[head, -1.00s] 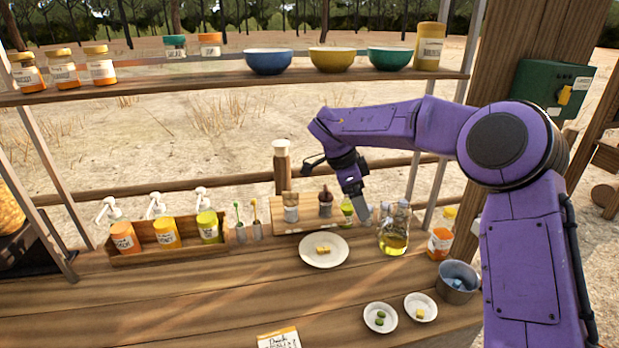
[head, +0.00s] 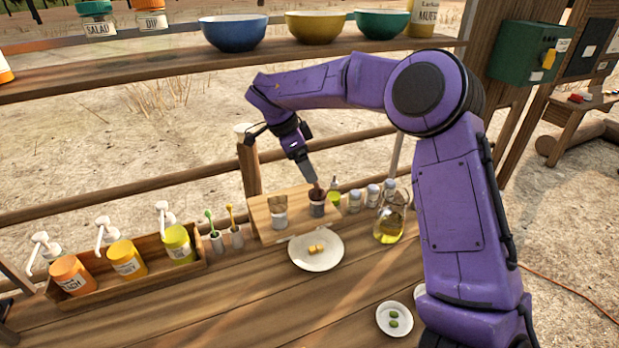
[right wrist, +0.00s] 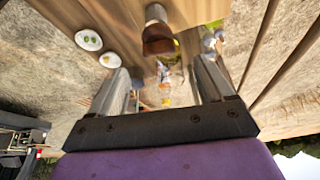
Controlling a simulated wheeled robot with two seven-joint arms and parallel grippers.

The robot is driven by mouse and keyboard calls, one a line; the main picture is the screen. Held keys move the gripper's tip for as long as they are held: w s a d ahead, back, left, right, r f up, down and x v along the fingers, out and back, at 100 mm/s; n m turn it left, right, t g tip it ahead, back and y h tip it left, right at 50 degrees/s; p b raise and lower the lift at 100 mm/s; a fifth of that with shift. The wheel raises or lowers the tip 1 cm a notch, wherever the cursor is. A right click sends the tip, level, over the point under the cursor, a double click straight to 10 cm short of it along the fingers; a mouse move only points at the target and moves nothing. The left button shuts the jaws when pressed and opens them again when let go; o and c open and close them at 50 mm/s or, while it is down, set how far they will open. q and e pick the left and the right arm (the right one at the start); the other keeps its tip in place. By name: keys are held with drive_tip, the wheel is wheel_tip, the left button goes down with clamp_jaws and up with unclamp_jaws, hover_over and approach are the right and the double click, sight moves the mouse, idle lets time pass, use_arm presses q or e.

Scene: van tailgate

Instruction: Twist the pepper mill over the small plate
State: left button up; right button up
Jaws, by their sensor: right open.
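The pepper mill (head: 317,205), with a dark brown top and a pale lower body, stands upright on a wooden board at the back of the counter. It also shows in the right wrist view (right wrist: 158,38), just beyond the fingertips. A white plate (head: 316,262) with yellow cubes lies in front of the board. A smaller white plate (head: 394,331) with green pieces lies at the front right. My right gripper (head: 312,178) points down at the mill's top; in the right wrist view its fingers (right wrist: 163,78) are apart with nothing between them. My left gripper is out of view.
A wooden caddy (head: 150,283) of pump bottles is at left. A shelf with bowls (head: 234,33) hangs above.

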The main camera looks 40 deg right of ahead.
sight(317, 184)
drive_tip(key=p+x, duration=0.1)
drive_tip(key=x, duration=0.4)
drive_tip(key=shift+s+d+f+p, duration=0.2)
drive_tip(key=shift+s+f+p, duration=0.05)
drive_tip(key=shift+f+p, duration=0.05)
drive_tip(key=shift+d+f, duration=0.15)
drive_tip(key=shift+f, duration=0.4)
drive_tip(key=c, duration=1)
drive_tip(key=shift+c, duration=0.2)
drive_tip(key=shift+m, duration=0.3)
